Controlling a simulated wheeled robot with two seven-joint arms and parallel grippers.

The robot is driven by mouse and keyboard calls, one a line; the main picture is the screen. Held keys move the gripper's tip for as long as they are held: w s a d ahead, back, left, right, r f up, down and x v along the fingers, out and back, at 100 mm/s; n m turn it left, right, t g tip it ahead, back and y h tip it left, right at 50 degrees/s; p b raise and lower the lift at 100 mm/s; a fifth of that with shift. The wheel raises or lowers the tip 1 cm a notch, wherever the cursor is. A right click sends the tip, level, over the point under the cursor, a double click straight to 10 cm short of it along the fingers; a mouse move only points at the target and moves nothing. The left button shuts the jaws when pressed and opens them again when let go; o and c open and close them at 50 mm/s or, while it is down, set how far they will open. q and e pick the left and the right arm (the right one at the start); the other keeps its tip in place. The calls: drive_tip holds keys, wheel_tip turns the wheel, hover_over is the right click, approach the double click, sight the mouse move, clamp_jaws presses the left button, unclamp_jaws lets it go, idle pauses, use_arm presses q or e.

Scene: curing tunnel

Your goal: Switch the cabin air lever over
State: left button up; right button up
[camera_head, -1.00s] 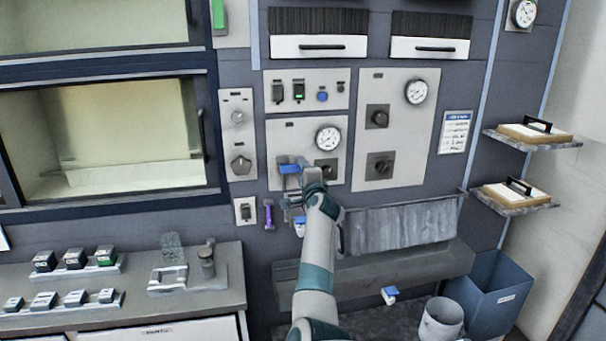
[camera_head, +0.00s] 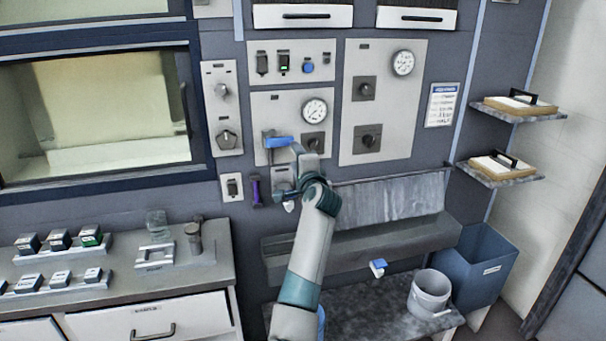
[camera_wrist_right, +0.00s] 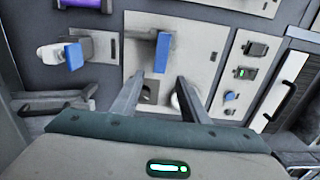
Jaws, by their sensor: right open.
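A lever with a blue grip (camera_head: 278,142) sits on the light panel (camera_head: 262,108), left of and below a round gauge; its grip points right. In the right wrist view the blue grip (camera_wrist_right: 162,52) lies ahead of the fingertips, roughly between them in the picture, with no clear contact. My right gripper (camera_head: 291,165) is open and empty, just below that lever in the head view; the wrist view shows its two parted fingers (camera_wrist_right: 160,88). A second blue-tipped lever (camera_wrist_right: 75,56) sits on a lower plate. I cannot read which lever is cabin air. My left gripper is out of view.
Dark knobs (camera_head: 368,139) and a gauge (camera_head: 403,63) are on the panel to the right. A purple handle (camera_head: 256,190) hangs below left. A grey trough (camera_head: 360,240), a bucket (camera_head: 430,292) and a blue bin (camera_head: 483,262) stand lower right.

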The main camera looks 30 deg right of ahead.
drive_tip(key=b+v, duration=0.1)
drive_tip(key=v, duration=0.6)
drive_tip(key=shift+s+b, duration=0.35)
drive_tip(key=shift+a, duration=0.15)
